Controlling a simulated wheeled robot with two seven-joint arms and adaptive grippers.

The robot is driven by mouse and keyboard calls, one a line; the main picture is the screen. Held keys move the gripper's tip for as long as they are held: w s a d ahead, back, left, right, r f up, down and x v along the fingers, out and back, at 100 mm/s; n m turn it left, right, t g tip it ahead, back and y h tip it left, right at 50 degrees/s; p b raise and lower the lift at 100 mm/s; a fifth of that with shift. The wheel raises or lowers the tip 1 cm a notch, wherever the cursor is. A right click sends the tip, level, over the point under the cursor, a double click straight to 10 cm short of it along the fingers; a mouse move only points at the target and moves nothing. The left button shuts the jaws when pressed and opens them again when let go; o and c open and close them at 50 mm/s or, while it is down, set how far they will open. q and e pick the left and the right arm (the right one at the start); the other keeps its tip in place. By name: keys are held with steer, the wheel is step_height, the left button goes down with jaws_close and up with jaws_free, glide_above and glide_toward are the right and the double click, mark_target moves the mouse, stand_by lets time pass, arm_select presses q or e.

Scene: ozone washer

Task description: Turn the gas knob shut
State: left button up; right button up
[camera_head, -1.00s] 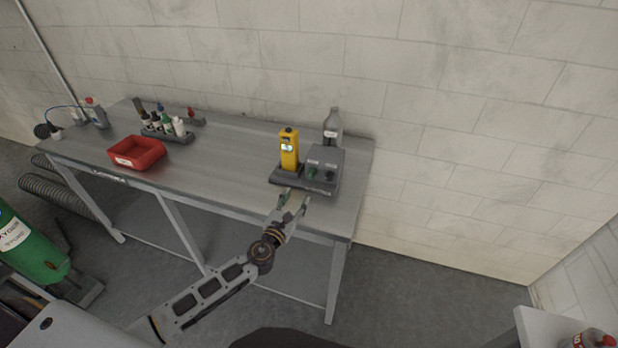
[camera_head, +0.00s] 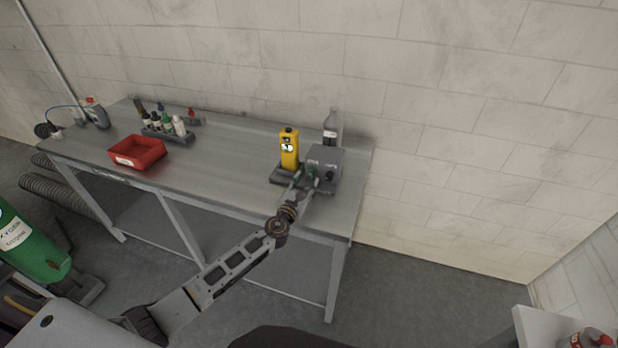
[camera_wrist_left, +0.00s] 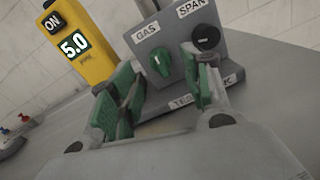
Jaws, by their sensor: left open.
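The green gas knob (camera_wrist_left: 159,62) is on the sloped face of a grey box (camera_head: 325,160), under a "GAS" label, in the left wrist view. A black knob (camera_wrist_left: 205,37) under a "SPAN" label is to its right. My left gripper (camera_head: 304,178) is in front of the box in the head view. In the left wrist view its green-padded fingers (camera_wrist_left: 167,88) are open, with the gas knob showing in the gap beyond them. I cannot tell whether they touch it. In the head view the gripper hides most of the gas knob. My right gripper is not in view.
A yellow meter (camera_head: 289,150) reading 5.0 stands just left of the box; it also shows in the left wrist view (camera_wrist_left: 82,52). A red tray (camera_head: 137,152) and small bottles are farther left on the bench (camera_head: 225,165).

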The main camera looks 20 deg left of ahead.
mark_target(310, 176)
arm_select(q)
steer(key=shift+w+d, duration=0.2)
steer(key=shift+w, duration=1.65)
steer(key=c, duration=1.1)
steer(key=shift+o, duration=0.2)
